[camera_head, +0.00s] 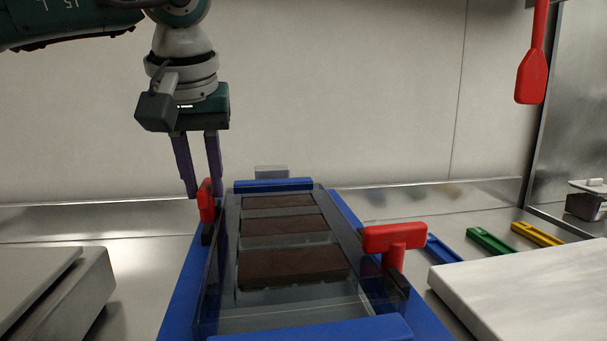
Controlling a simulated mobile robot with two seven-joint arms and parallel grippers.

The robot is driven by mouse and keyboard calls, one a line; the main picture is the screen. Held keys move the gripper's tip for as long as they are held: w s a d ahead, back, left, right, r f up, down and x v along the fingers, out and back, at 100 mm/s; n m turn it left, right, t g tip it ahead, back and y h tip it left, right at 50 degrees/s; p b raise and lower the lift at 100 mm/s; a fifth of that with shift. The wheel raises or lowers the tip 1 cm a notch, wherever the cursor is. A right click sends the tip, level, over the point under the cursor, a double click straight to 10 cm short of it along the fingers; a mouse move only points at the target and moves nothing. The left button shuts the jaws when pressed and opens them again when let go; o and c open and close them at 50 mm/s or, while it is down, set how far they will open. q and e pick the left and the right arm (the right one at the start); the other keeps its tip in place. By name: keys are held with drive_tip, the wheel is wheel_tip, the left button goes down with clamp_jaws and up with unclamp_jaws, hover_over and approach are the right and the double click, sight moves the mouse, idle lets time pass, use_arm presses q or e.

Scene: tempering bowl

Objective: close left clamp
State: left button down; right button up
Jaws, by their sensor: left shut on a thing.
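The left clamp (206,203) has a red handle that stands upright at the left side of a blue-edged mould frame (180,297). My left gripper (203,193) comes down from above with its two purple fingers at the handle's upper part and is shut on it. The fingers partly hide the handle's top. The right clamp (395,241), with a red T-shaped handle, stands on the frame's right side. Several brown slabs (290,266) lie inside the frame under what looks like a clear cover. My right gripper is not in view.
A grey metal box (60,290) stands at the left and a white board (530,285) at the right. Blue, green (490,241) and yellow (537,234) strips lie behind the board. A red spatula (532,75) hangs at upper right. The wall is close behind.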

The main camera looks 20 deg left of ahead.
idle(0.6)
use_arm(q)
drive_tip(key=n, duration=0.2)
drive_tip(key=n+g+y+p, duration=0.1)
drive_tip(key=n, duration=0.2)
drive_tip(key=shift+w+d+r, duration=0.1)
drive_tip(key=shift+d+r, duration=0.05)
drive_tip(key=n+g+y+p, duration=0.1)
drive_tip(key=n+g, duration=0.1)
drive_tip(key=n, duration=0.2)
drive_tip(key=shift+w+n, duration=0.15)
drive_tip(key=shift+n, duration=0.15)
drive_tip(key=shift+n+g, duration=0.5)
drive_tip(key=shift+n, duration=0.7)
drive_tip(key=shift+n+b, duration=0.3)
drive_tip(key=shift+n, duration=0.3)
drive_tip(key=shift+w+n+g+b, duration=0.1)
drive_tip(key=shift+n+g+b, duration=0.25)
drive_tip(key=shift+n, duration=0.25)
drive_tip(key=c, duration=0.9)
unclamp_jaws()
drive_tip(key=shift+o, duration=0.2)
